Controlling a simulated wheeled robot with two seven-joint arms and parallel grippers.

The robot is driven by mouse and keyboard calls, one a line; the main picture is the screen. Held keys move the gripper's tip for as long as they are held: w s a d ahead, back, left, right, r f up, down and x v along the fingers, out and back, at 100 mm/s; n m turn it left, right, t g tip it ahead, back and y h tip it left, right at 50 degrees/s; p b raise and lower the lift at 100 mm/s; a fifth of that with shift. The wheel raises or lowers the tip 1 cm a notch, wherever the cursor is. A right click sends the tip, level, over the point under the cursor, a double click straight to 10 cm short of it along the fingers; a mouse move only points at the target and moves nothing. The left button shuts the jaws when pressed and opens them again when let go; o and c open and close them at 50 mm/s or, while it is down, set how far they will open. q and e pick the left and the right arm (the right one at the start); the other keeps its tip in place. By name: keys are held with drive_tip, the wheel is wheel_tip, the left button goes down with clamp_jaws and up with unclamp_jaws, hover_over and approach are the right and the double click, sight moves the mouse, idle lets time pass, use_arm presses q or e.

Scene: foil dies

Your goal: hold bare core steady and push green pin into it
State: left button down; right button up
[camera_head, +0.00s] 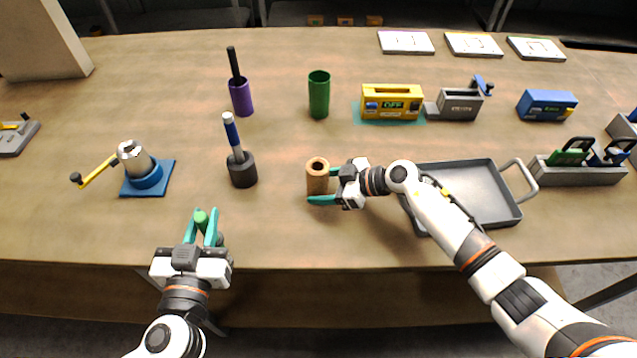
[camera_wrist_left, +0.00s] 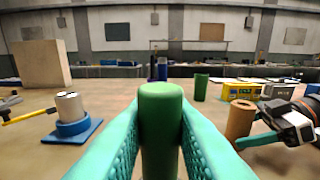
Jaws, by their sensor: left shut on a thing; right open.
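The bare core is a brown hollow cylinder (camera_head: 317,178) standing upright on the table in the head view; it also shows at the right of the left wrist view (camera_wrist_left: 240,119). My right gripper (camera_head: 325,187) is open, with its teal fingers on either side of the core; contact cannot be told. The green pin (camera_head: 201,218) is held upright in my left gripper (camera_head: 204,226) near the table's front edge, left of and nearer than the core. The pin (camera_wrist_left: 160,125) fills the middle of the left wrist view between the teal fingers.
A grey tray (camera_head: 470,192) lies under and beyond my right arm. A black holder with a blue-handled tool (camera_head: 242,172) stands left of the core, and a green cup (camera_head: 319,95) behind it. A blue-based fixture (camera_head: 148,178) stands farther left. The table between pin and core looks clear.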

drive_tip(key=shift+w+a+f, duration=0.1)
drive_tip(key=shift+a+f, duration=0.05)
drive_tip(key=shift+a, duration=0.1)
drive_tip(key=shift+c, duration=0.3)
drive_tip(key=c, duration=0.7)
